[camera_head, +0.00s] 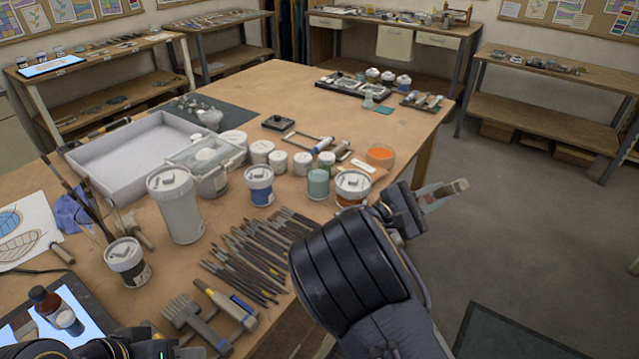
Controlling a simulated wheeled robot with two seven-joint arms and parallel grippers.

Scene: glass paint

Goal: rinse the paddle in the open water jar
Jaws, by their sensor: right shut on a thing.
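My right gripper (450,191) is at the centre right, beyond the table's right edge and over the floor. I cannot make out which vessel is the open water jar. A dark part of my left arm shows at the bottom left, and its gripper fingers are out of view.
The wooden table (290,85) holds a tall white jar (178,210), a blue-labelled jar (259,186), a teal jar (318,184) and a jar with brown contents (352,187). Many brushes (255,255) lie in front. A white tray (125,150) stands behind.

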